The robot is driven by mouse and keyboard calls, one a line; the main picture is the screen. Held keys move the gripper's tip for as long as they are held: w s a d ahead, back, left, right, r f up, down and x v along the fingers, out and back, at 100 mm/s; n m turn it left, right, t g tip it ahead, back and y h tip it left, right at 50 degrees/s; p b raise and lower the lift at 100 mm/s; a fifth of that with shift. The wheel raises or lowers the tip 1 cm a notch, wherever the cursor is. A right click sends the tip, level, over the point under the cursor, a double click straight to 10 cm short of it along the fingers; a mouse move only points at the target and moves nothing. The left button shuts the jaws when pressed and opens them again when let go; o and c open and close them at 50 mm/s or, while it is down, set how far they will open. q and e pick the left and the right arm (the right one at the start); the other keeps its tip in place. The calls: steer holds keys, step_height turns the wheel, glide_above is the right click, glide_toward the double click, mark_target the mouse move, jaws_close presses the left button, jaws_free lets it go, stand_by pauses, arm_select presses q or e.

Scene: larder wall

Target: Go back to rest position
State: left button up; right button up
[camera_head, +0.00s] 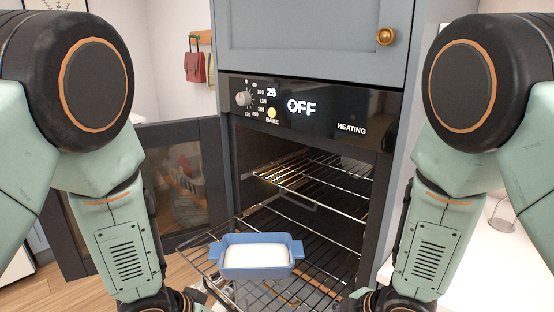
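Both of my arms hang down at the two sides of the head view, left and right. Their lower ends run out of the bottom edge, so neither gripper's fingers show. Between the arms, a blue baking dish (257,267) with white contents sits on the pulled-out lower wire rack (205,262) of the oven. No gripper is seen touching the dish.
The oven door (76,232) stands open to the left. The upper rack (315,183) is inside the oven. The control panel (318,108) reads OFF and 25. A white counter (475,275) with a glass (503,214) is at right. A blue cabinet (300,27) is above.

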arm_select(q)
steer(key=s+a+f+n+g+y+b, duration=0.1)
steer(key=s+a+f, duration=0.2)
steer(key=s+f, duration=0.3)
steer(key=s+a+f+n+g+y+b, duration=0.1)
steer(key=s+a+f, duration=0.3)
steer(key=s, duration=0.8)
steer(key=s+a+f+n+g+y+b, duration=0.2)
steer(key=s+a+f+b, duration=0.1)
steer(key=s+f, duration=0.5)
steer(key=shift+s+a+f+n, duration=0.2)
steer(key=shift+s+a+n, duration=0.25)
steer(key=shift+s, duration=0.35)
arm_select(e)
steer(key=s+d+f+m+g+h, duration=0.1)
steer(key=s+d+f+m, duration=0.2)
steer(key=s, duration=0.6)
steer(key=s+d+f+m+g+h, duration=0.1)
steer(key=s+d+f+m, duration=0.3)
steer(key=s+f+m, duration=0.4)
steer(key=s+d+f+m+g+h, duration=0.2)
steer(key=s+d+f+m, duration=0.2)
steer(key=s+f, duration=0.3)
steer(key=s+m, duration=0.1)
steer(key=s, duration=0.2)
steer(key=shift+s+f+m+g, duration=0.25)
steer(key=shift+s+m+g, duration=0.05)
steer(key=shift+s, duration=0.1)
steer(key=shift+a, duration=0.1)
